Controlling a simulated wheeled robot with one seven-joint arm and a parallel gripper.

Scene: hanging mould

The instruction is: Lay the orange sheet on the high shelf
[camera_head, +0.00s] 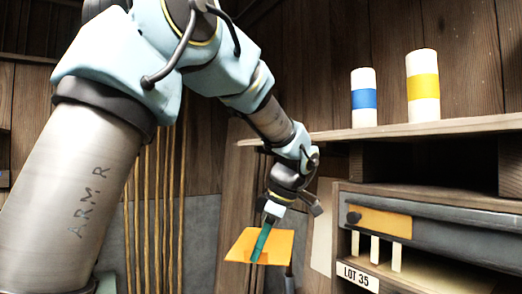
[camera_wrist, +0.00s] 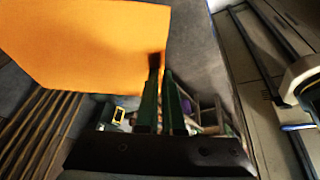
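The orange sheet (camera_head: 282,246) hangs in the air, held at one edge between the green fingers of my gripper (camera_head: 261,243). In the wrist view the flat sheet (camera_wrist: 80,45) extends to the upper left of the fingers (camera_wrist: 161,72), which are close together at its edge. The high shelf (camera_head: 455,126) is a wooden plank at the right of the head view. My gripper and the sheet are below the shelf's level and to its left in the picture. The shelf does not clearly show in the wrist view.
A blue-banded white cylinder (camera_head: 364,99) and a yellow-banded one (camera_head: 423,88) stand on the shelf. Its left part looks bare. Thin upright rods (camera_head: 157,200) stand along the wall behind my arm.

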